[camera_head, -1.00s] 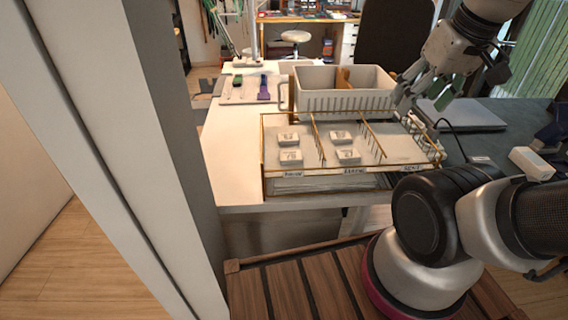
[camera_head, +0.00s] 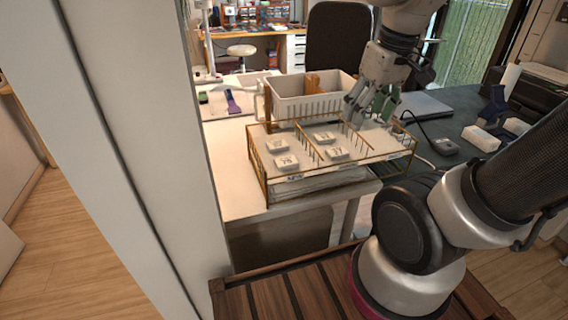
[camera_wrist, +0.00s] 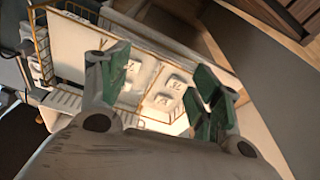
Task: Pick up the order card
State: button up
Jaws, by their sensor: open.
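I cannot single out an order card in either view. A wire-railed tray (camera_head: 266,187) on the white table holds several small white numbered tiles, such as one tile (camera_head: 286,162) at its front left and another (camera_head: 336,153) in its middle part. My gripper (camera_head: 370,106) is over the back right of the tray, fingers pointing down. In the wrist view my gripper (camera_wrist: 160,85) has its green-padded fingers spread, with tray and tiles, such as a numbered tile (camera_wrist: 172,83), showing beyond the gap. Nothing shows held between the fingers.
A white basket (camera_head: 300,107) with a brown divider stands behind the tray. A purple tool (camera_head: 233,103) lies at the table's left. A grey laptop (camera_head: 420,105) and a small dark device (camera_head: 445,146) are on the dark desk at right. A pale post (camera_head: 150,120) stands close at left.

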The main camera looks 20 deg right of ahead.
jog(key=w+a+f+n+g, duration=0.2)
jog(key=w+a+f+n, duration=0.55)
jog(key=w, duration=0.25)
jog(key=n+y, duration=0.1)
jog(key=n, duration=0.6)
send_near(287, 160)
jog(key=shift+s+d+f, duration=0.15)
jog(key=shift+d+f, duration=0.1)
jog(key=shift+w+a+f+n, duration=0.2)
jog(key=shift+w+n, duration=0.25)
jog(key=shift+n, duration=0.4)
jog(key=shift+a+f, duration=0.15)
jog(key=shift+f, duration=0.2)
jog(key=f, duration=0.4)
jog(key=a+f, duration=0.1)
jog(key=f, duration=0.1)
jog(key=shift+s+f, duration=0.25)
jog(key=shift+f, duration=0.15)
jog(key=c, duration=0.8)
